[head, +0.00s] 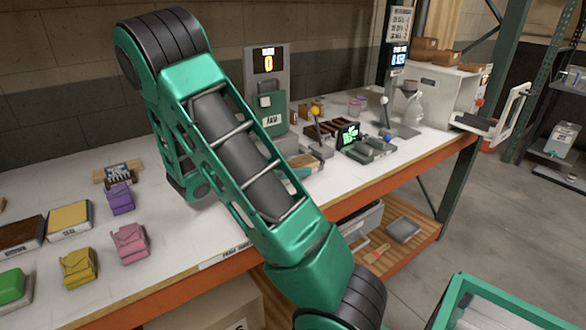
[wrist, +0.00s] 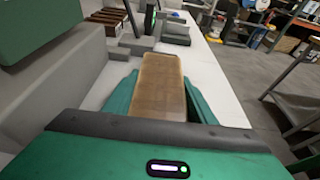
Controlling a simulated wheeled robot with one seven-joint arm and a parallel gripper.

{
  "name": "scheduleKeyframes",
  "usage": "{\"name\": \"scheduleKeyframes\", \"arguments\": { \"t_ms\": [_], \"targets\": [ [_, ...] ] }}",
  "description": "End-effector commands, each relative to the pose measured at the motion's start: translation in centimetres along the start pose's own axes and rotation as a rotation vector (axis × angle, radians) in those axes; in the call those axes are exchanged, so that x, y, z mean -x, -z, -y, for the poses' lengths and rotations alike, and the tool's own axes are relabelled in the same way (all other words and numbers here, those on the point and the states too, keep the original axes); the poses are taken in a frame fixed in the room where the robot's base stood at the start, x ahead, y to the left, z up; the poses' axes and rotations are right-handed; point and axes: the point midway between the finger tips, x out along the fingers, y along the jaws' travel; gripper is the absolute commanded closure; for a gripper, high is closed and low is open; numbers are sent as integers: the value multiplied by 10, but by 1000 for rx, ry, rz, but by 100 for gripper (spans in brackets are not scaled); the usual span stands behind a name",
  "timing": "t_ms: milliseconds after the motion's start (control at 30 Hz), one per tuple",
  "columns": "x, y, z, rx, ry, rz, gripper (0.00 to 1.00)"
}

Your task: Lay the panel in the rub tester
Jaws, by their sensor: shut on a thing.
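The panel (wrist: 160,85), a flat brown slab with a lighter edge, lies lengthwise between the green fingers of my gripper (wrist: 159,80) in the wrist view. My gripper is shut on it, and its far end sticks out past the fingers.
A grey and green machine (head: 266,95) stands behind the arm, close on the left in the wrist view (wrist: 50,80). A yellow-knobbed lever (head: 315,111) rises nearby. Colored bags (head: 129,243) lie at left. The white bench's front strip (wrist: 222,90) is clear.

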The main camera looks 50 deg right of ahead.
Motion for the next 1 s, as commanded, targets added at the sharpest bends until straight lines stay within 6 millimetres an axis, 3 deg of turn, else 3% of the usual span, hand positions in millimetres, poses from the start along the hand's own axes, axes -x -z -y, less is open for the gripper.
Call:
{"name": "scheduleKeyframes", "arguments": {
  "t_ms": [800,833,900,1000],
  "targets": [
    [-8,16,3,6,8,-4,73],
    [-8,17,3,6,9,-4,47],
    [-8,17,4,7,11,-5,31],
    [-8,17,4,7,12,-5,31]
  ]
}}
